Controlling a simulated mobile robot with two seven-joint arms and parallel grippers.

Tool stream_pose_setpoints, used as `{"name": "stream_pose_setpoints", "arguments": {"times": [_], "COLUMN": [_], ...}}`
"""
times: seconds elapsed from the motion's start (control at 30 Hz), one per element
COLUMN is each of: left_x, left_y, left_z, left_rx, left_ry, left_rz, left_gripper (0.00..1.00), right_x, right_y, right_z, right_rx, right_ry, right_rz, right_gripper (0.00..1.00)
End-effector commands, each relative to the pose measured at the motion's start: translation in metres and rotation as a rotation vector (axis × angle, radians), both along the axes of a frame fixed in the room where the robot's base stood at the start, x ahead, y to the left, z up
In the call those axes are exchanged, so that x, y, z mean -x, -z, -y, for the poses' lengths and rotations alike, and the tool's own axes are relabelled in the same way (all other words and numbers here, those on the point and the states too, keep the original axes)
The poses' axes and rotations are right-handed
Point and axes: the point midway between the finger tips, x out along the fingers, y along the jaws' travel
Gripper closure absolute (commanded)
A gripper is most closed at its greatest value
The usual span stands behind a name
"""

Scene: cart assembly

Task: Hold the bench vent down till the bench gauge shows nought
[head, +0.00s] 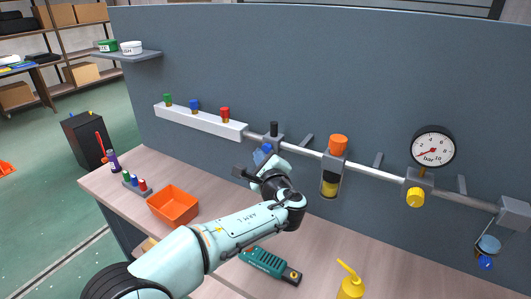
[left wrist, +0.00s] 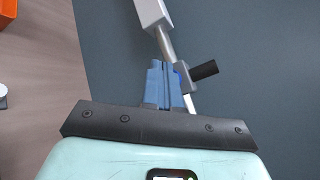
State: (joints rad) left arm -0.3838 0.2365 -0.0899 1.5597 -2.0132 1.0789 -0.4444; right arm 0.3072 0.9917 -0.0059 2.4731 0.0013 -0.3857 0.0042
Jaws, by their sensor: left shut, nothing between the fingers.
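A grey block with a black button (head: 273,130) sits on the pipe in the middle of the panel; the black button also shows in the left wrist view (left wrist: 204,70). I take it for the bench vent, though no label shows. The round white bench gauge (head: 433,147) is at the right; its red needle points to the lower left, too small to read exactly. My left gripper (head: 263,152) is shut and empty, its blue fingertips (left wrist: 164,66) just below the button's block. I cannot tell whether they touch it. My right gripper is not in view.
A white manifold (head: 198,121) with green, blue and red caps is left of the button. An orange-capped unit (head: 338,146) and a yellow knob (head: 415,197) are to the right. An orange bin (head: 173,205), green tool (head: 265,263) and yellow bottle (head: 350,287) stand on the bench.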

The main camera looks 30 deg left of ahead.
Motion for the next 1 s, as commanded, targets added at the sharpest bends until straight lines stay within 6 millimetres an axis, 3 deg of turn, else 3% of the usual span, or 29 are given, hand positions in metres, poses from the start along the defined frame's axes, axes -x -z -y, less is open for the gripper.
{"name": "stream_pose_setpoints", "arguments": {"times": [0.43, 1.0], "left_x": [0.007, 0.053], "left_y": [0.000, 0.001], "left_z": [-0.001, -0.004], "left_rx": [0.002, 0.001], "left_ry": [0.000, 0.001], "left_rz": [0.001, 0.000], "left_gripper": [1.00, 1.00], "right_x": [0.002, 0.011], "right_y": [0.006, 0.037], "right_z": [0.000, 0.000], "right_rx": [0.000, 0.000], "right_ry": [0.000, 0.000], "right_rz": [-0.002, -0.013], "right_gripper": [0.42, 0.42]}}
